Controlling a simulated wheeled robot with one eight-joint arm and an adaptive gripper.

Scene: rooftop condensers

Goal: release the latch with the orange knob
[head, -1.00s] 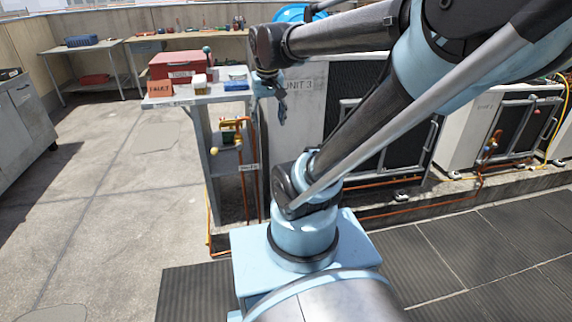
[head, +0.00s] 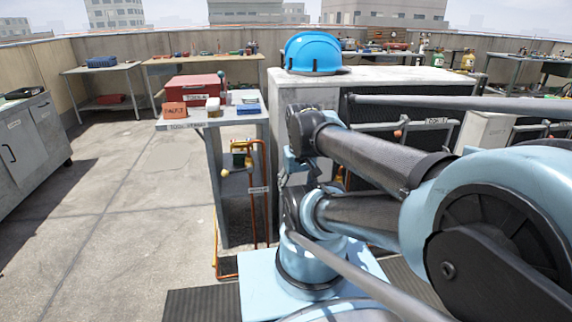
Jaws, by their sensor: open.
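A small orange-red knob (head: 398,133) shows on the front of the large condenser unit, beside a pale horizontal bar. It is small, and I cannot make out how a latch is set there. My arm covers much of the unit's front.
A grey bench (head: 262,122) at left carries a red toolbox (head: 193,88) and small boxes. Below it are copper pipes and a valve with a yellow knob (head: 225,172). A blue helmet (head: 313,53) sits on the condenser unit (head: 370,77). The left floor is clear.

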